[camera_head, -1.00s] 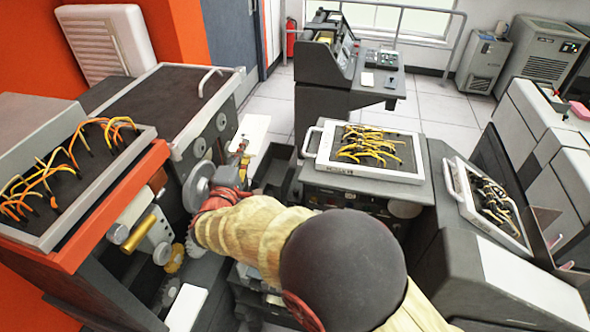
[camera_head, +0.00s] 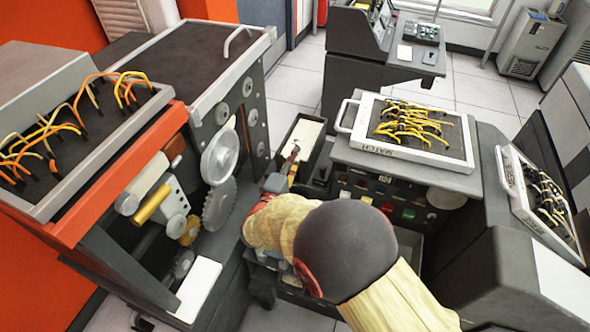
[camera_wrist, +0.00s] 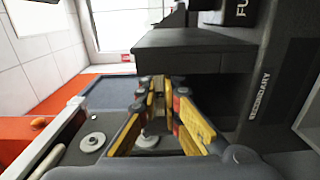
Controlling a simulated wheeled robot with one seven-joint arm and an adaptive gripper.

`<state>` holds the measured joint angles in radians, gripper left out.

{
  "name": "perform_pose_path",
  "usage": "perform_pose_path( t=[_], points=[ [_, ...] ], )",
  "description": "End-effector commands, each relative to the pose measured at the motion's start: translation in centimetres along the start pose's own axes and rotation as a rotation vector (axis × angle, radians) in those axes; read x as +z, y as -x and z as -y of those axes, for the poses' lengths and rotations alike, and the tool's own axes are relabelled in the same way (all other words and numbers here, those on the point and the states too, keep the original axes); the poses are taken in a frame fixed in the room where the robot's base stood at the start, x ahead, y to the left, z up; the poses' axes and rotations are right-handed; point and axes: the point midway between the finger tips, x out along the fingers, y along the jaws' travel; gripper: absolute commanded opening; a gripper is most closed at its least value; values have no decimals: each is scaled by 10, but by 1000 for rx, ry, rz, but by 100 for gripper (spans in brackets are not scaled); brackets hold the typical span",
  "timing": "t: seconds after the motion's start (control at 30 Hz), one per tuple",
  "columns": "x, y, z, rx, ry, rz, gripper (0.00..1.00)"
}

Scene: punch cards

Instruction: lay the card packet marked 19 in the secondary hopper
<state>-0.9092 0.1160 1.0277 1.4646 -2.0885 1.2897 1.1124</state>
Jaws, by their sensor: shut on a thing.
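A white card packet (camera_head: 306,136) is at the tips of my gripper (camera_head: 291,163) in the head view, seen over or inside the open dark hopper (camera_head: 325,159). I cannot tell whether it touches the hopper floor, and no number is readable on it. In the wrist view, my gripper's yellow-and-black fingers (camera_wrist: 168,90) close together, and the packet is hard to make out between them. A dark panel lettered SECONDARY (camera_wrist: 260,95) stands just right of the fingers there.
Another white card or packet (camera_head: 198,289) lies on the left machine's low ledge. The left machine's wheels and gears (camera_head: 219,180) are close beside my arm. A plugboard marked MATCH (camera_head: 420,132) and a button panel (camera_head: 385,198) stand right of the hopper.

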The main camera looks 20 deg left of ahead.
Motion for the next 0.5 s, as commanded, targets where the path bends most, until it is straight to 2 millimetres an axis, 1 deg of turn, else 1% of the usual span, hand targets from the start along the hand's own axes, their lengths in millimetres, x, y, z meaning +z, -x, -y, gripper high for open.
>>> perform_pose_path(
  t=[0.03, 0.23, 0.4, 0.5],
  points=[
    [0, 0, 6, 1, 0, 0, 0],
    [-1, 0, 16, 2, -1, 0, 0],
    [-1, 0, 41, 1, 1, -1, 0],
    [-1, 0, 49, 2, -1, -1, 0]
  ],
)
